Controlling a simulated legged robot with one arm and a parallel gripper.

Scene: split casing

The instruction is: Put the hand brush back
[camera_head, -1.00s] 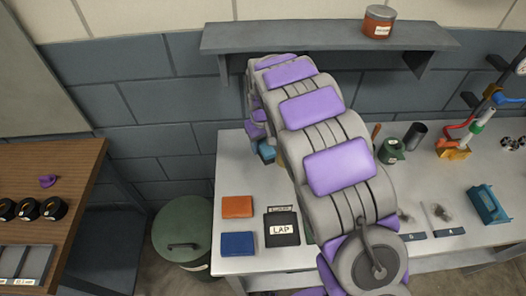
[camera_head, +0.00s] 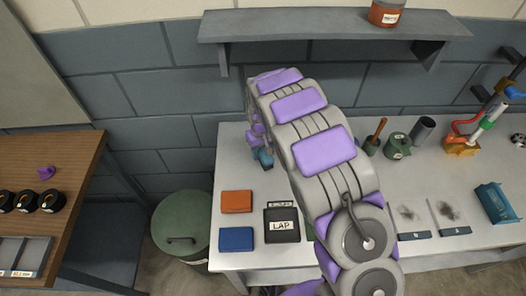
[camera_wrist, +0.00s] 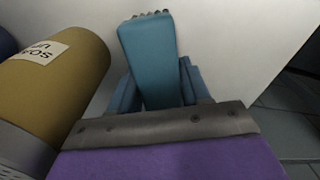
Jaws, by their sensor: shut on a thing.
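The hand brush (camera_wrist: 150,62) is teal, with a row of bristle tufts at its far end in the wrist view. My gripper (camera_wrist: 157,88) is shut on it, with a blue finger on either side. A pale surface lies behind the brush; I cannot tell whether the brush touches it. In the head view a small blue-teal part (camera_head: 265,158) shows at the end of my arm, above the left part of the bench; most of the gripper is hidden behind the arm.
A mustard labelled cylinder (camera_wrist: 55,85) is close left of the brush. The grey bench (camera_head: 420,180) holds a LAP box (camera_head: 282,237), orange (camera_head: 237,201) and blue (camera_head: 236,239) blocks, green pot (camera_head: 397,146), dark cup (camera_head: 424,129), two smudged plates (camera_head: 408,214) and a teal holder (camera_head: 496,203). A shelf (camera_head: 320,28) overhangs.

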